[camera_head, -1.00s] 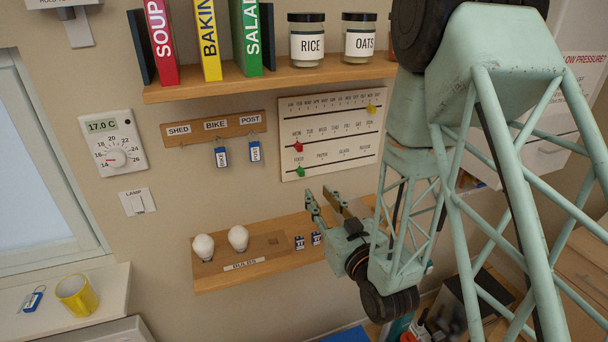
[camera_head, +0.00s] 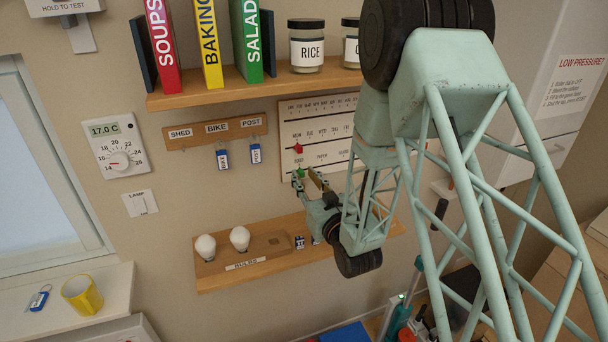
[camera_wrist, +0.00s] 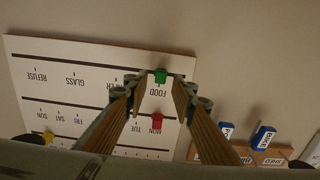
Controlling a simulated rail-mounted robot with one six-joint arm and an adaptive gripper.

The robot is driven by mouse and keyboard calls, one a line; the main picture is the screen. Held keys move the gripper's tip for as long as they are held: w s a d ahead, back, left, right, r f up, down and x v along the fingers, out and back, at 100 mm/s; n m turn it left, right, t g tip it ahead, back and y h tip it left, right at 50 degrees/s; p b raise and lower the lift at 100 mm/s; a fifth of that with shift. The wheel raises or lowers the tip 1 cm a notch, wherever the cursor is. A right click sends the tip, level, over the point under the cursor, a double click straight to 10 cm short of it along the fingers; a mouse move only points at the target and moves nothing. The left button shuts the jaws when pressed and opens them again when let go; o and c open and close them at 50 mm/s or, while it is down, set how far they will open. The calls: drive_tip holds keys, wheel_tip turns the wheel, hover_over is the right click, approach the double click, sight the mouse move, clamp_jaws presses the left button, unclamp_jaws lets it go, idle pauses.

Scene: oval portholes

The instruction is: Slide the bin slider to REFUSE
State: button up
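The white slider board (camera_head: 320,110) hangs on the wall, partly hidden behind my arm in the head view. Its bin track carries a green slider (camera_wrist: 160,75), which stands at FOOD; the slider also shows in the head view (camera_head: 301,171). REFUSE (camera_wrist: 40,77) is at the other end of that track, at the left in the wrist view. My gripper (camera_wrist: 158,88) is open, with its fingertips close to the green slider, which appears between them. It also shows in the head view (camera_head: 308,180). I cannot tell whether either finger touches the slider.
A red slider (camera_wrist: 157,117) on the day track and a yellow slider (camera_wrist: 47,138) on the month track are nearby. A key rack (camera_head: 215,130) hangs left of the board. A bulb shelf (camera_head: 285,255) is below and a jar shelf (camera_head: 260,85) above.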

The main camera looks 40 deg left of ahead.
drive_tip(key=shift+w+a, duration=0.2)
drive_tip(key=shift+a, duration=0.15)
drive_tip(key=shift+c, duration=0.3)
clamp_jaws()
